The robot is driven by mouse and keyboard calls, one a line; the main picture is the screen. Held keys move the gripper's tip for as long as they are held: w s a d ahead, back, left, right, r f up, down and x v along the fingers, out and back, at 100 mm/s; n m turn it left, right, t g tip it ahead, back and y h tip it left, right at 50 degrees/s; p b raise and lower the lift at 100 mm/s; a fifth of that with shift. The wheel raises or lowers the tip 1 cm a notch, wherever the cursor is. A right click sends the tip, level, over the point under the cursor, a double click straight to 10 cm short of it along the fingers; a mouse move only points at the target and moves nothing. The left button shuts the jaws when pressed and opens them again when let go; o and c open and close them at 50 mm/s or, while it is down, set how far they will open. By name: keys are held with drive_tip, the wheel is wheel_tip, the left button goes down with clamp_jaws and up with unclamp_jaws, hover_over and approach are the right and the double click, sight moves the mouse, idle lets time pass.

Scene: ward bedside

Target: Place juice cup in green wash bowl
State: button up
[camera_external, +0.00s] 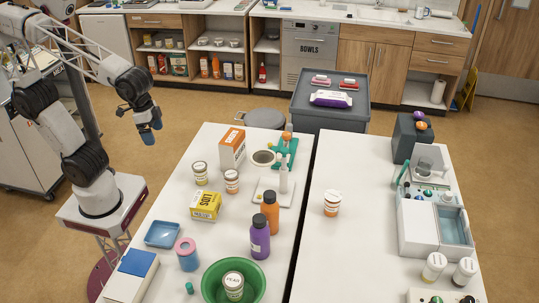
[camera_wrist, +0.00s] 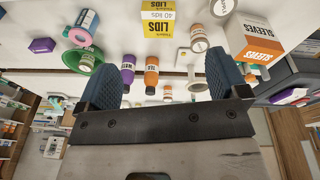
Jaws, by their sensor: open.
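The green wash bowl (camera_external: 212,292) stands at the front of the left table, with a white-lidded labelled cup (camera_external: 233,284) inside it. The bowl also shows in the wrist view (camera_wrist: 73,58). Similar lidded cups stand at the left table's back left (camera_external: 200,173), beside it (camera_external: 232,181), and alone on the right table (camera_external: 332,203). I cannot read which is the juice cup. My gripper (camera_external: 149,134) is raised left of the left table, away from all of them. In the wrist view its blue fingers (camera_wrist: 160,62) are spread, with nothing held between them.
Purple (camera_external: 260,237) and orange (camera_external: 270,211) bottles stand behind the bowl. A pink-topped blue cylinder (camera_external: 187,257), blue tray (camera_external: 163,234), yellow LIDS box (camera_external: 205,205) and orange-white box (camera_external: 232,149) occupy the left table. A narrow gap (camera_external: 300,215) separates the tables.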

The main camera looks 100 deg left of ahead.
drive_tip(key=s+a+f+m, duration=0.2)
drive_tip(key=s+a+f, duration=0.1)
drive_tip(key=s, duration=0.7)
drive_tip(key=shift+s+a+m, duration=0.3)
